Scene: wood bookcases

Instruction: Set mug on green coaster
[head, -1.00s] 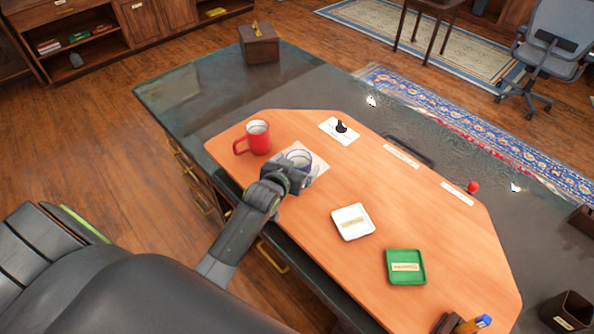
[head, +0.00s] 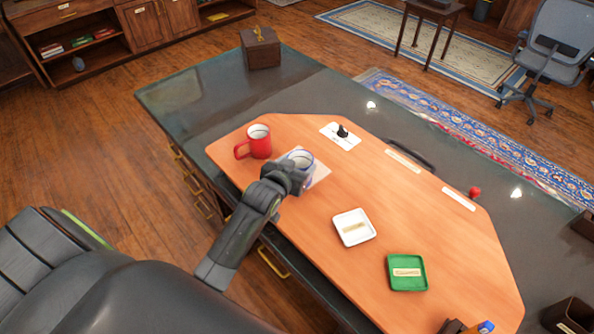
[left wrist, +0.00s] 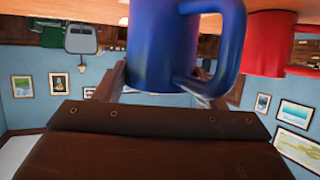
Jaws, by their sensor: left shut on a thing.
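A blue mug (head: 302,160) stands on or just above a pale square mat (head: 321,164) at the left part of the orange desk pad. My left gripper (head: 298,177) is shut on the blue mug from the near side. In the left wrist view the blue mug (left wrist: 163,45) fills the top middle between my fingers, with its handle to the right. The green coaster (head: 407,285) lies empty on the pad, at the lower right and well apart from the mug. The mug's base is mostly hidden by the gripper. My right gripper is out of view.
A red mug (head: 259,143) stands close to the left of the blue one. A white coaster (head: 354,238) lies between the gripper and the green coaster. A white card with a black knob (head: 342,131) is behind. The pad (head: 440,225) is otherwise mostly clear.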

